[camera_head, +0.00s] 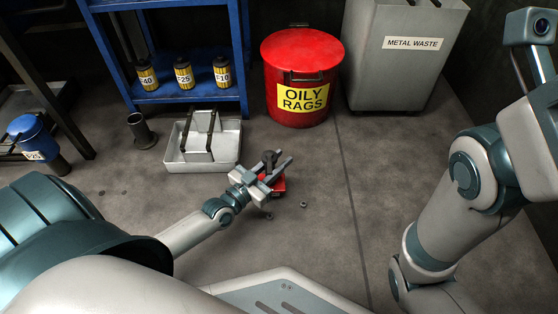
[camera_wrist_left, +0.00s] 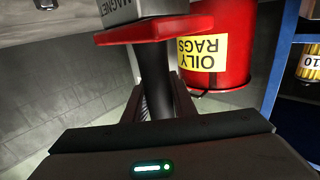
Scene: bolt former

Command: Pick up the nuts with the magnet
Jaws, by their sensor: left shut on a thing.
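The magnet shows a red plate (camera_head: 278,183) and a dark upright handle (camera_head: 269,160) in the head view. My left gripper (camera_head: 275,168) is shut on that handle. In the left wrist view the dark handle (camera_wrist_left: 154,75) is between the fingers, with the red plate (camera_wrist_left: 148,29) and a grey block marked MAGNET (camera_wrist_left: 118,8) beyond it. Small nuts lie on the floor: one nut (camera_head: 303,205) right of the magnet and another nut (camera_head: 269,216) just below it. The magnet's underside is hidden. My right arm stands at the right; its fingers are out of view.
A grey metal tray (camera_head: 229,152) with a handle stands left of the magnet. A red OILY RAGS bin (camera_head: 302,60) and a METAL WASTE bin (camera_head: 385,70) stand behind. A blue shelf (camera_head: 190,96) holds several cans. The floor right of the magnet is open.

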